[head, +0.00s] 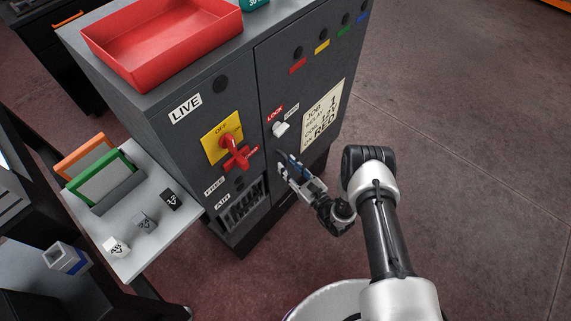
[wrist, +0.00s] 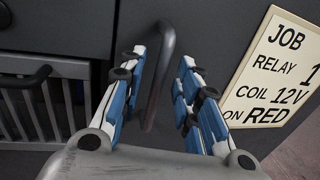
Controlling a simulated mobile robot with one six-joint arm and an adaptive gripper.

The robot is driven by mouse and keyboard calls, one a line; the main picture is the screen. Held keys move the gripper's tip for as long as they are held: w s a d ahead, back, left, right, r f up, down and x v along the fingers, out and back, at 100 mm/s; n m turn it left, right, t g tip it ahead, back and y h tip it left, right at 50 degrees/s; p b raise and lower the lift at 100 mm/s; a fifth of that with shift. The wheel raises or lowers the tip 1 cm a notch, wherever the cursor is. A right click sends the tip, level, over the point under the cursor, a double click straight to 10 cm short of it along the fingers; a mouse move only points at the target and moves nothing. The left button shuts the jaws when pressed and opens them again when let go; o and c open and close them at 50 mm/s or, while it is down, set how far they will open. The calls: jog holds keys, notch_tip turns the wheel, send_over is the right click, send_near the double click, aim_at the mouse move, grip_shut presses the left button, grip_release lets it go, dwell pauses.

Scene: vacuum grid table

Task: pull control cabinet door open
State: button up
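The dark grey control cabinet door (head: 310,85) is the right part of the cabinet front and looks shut, its edge flush with the left panel. Its dark bar handle (wrist: 158,85) stands between my fingers in the wrist view, nearer the left finger; whether it touches is unclear. In the head view the handle is mostly hidden by my gripper (head: 290,168). My gripper, with blue-padded fingers, also shows in the wrist view (wrist: 165,62); it is open, with a clear gap between the fingers. A white lock knob (head: 281,128) sits above the handle, under a red LOCK label.
A red rotary switch (head: 236,153) on a yellow plate sits on the left panel. A red tray (head: 165,45) stands on the cabinet top. A white side table (head: 150,245) with small cubes stands at left. A job card (head: 323,115) is on the door. Floor at right is free.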

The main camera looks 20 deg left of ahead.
jog(key=shift+x, duration=1.2)
jog(key=shift+c, duration=0.4)
grip_shut()
